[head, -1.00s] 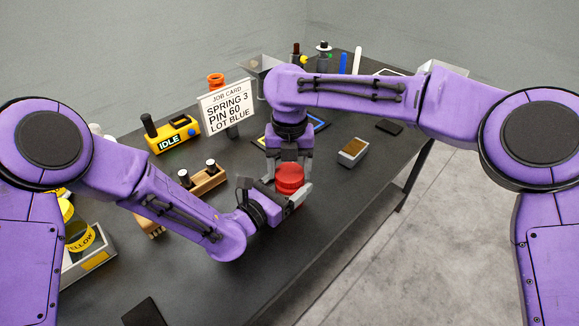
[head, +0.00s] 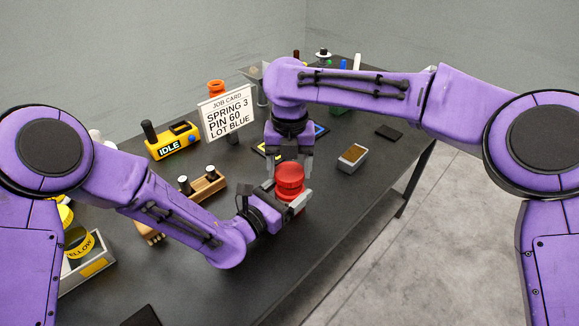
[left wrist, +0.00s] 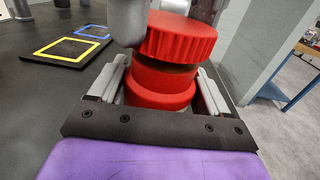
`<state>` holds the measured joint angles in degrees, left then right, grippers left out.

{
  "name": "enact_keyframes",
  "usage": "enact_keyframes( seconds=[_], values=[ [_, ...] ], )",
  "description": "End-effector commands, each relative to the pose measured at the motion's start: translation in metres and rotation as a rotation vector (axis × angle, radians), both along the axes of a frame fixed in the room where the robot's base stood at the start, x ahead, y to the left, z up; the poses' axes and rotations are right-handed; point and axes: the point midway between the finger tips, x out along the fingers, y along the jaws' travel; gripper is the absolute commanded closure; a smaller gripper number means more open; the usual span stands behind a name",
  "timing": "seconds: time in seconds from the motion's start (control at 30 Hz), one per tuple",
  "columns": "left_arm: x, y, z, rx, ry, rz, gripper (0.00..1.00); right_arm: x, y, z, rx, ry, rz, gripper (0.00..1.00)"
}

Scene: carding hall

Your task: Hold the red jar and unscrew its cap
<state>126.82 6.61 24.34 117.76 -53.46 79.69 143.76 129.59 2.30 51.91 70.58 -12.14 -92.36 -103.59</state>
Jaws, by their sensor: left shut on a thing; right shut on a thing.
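The red jar (head: 290,194) is upright over the dark table, and its body (left wrist: 160,92) also shows in the left wrist view. My left gripper (head: 289,199) is shut on the jar's body from the side. The ridged red cap (head: 289,172) is at the jar's top. My right gripper (head: 288,167) reaches down from above and is shut on the cap. In the left wrist view, the cap (left wrist: 180,38) looks slightly tilted, with a dark reddish band between it and the body. I cannot tell whether the threads still engage.
A job card (head: 228,112), a yellow IDLE box (head: 172,141) and a wooden block with pegs (head: 203,185) stand to the left. A small grey box (head: 352,157) is to the right. The table's right edge is near the jar.

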Motion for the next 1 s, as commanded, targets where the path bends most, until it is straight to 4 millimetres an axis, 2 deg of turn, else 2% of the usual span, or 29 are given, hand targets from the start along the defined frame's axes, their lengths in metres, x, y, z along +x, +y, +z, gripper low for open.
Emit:
enact_keyframes(
  seconds=[0.07, 0.33, 0.57, 0.6, 0.63, 0.67, 0.87, 1.0],
  values=[
    [0.0, 0.0, 0.0, 0.0, 0.0, 0.001, 1.0, 0.0, 0.0, 0.002, 0.0, 0.0, 0.0, 0.66],
    [0.0, 0.001, 0.0, 0.0, 0.0, 0.002, 1.0, 0.0, 0.0, 0.037, -0.001, -0.001, 0.0, 0.66],
    [0.0, 0.001, 0.0, 0.0, 0.0, 0.002, 1.0, 0.0, 0.0, 0.04, 0.0, 0.001, 0.0, 0.66],
    [0.0, 0.001, 0.0, 0.0, 0.0, 0.002, 0.13, 0.0, 0.0, 0.04, 0.0, 0.001, 0.0, 0.66],
    [0.0, 0.001, 0.0, 0.0, 0.0, 0.002, 0.03, 0.0, 0.0, 0.04, 0.0, 0.001, 0.0, 0.66],
    [0.0, 0.001, 0.0, 0.0, 0.0, 0.002, 0.0, 0.0, 0.0, 0.04, 0.0, 0.001, 0.0, 0.66],
    [0.0, 0.001, 0.0, 0.0, 0.0, 0.002, 0.0, 0.0, 0.0, 0.039, 0.0, 0.001, 0.0, 0.66],
    [-0.01, 0.011, -0.002, -0.002, 0.003, 0.004, 0.0, 0.0, 0.0, 0.035, 0.0, 0.001, 0.0, 0.66]
  ],
)
